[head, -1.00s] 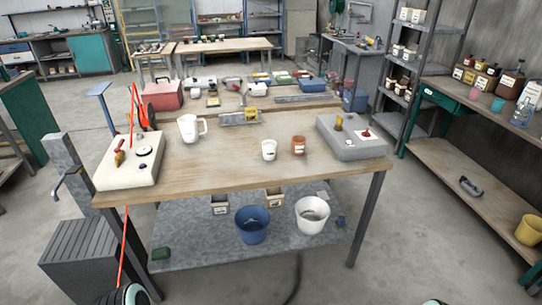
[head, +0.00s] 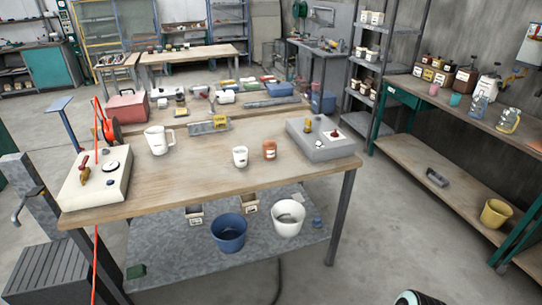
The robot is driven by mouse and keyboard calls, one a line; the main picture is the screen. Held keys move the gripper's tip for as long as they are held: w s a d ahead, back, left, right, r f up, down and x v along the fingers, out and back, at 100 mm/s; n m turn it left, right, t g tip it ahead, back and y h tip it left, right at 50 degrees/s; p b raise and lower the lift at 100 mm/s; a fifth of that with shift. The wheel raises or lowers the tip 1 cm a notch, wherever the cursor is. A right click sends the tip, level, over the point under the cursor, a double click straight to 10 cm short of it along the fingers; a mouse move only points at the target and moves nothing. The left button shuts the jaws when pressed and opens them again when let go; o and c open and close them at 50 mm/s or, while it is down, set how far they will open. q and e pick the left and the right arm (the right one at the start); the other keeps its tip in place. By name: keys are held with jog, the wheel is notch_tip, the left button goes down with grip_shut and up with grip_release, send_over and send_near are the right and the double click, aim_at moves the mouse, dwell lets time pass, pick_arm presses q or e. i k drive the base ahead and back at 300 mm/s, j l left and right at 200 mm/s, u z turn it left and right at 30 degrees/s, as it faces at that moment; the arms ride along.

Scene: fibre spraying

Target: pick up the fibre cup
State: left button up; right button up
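Two small labelled cups stand upright on the wooden workbench (head: 200,185): a white cup (head: 240,157) and an orange-brown cup (head: 269,149) just to its right. Their labels are too small to read, so I cannot tell which is the fibre cup. A larger white jug (head: 158,140) with a handle stands to their left. Nothing touches the cups. Neither of my grippers is in view; only a dark rounded part of my own body shows at the bottom edge, right of centre.
A cream box (head: 97,187) with controls sits at the bench's left, a grey box (head: 318,141) at its right. The bench front between them is clear. A blue bucket (head: 229,233) and a white bucket (head: 288,219) stand on the lower shelf. Open floor lies to the right.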

aim_at(239, 152)
jog(key=i+j+z, duration=0.1)
jog(key=i+j, duration=0.55)
jog(key=j, duration=0.25)
jog(key=i+j+z, duration=0.15)
jog(key=i+j, duration=0.15)
jog(key=j, duration=0.15)
